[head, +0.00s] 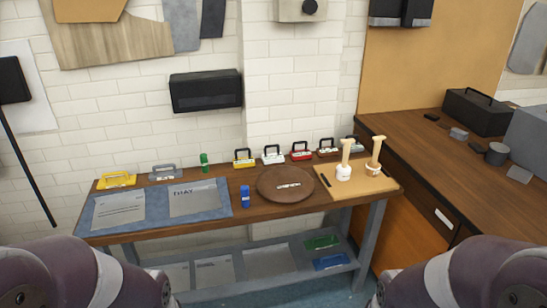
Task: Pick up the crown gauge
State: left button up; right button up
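No thing in the head view is clearly marked as the crown gauge, and I cannot tell which one it is. A row of small handled pieces stands along the back of the bench: yellow (244,159), white (273,155), red (301,151) and darker ones at the right. Another yellow handled piece (116,181) and a grey one (165,173) are at the left. A small pale flat piece (289,185) lies on a round brown wooden disc (268,193). Only my arm links show at the bottom corners; both grippers are out of view.
The wooden bench (240,222) also holds a blue mat (136,229) with sheets, a green cylinder (204,160), a blue cylinder (245,196) and a tan board (350,191) with two upright pale tools. A side counter (432,162) adjoins at right. A lower shelf holds trays.

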aim_at(269, 158)
jog(key=z, duration=0.45)
jog(key=i+j+z, duration=1)
jog(key=j+z, duration=0.15)
jog(key=i+j, duration=0.15)
jog(key=j, duration=0.2)
jog(key=i+j, duration=0.1)
jog(key=j, duration=0.2)
jog(key=i+j, duration=0.15)
jog(key=j, duration=0.2)
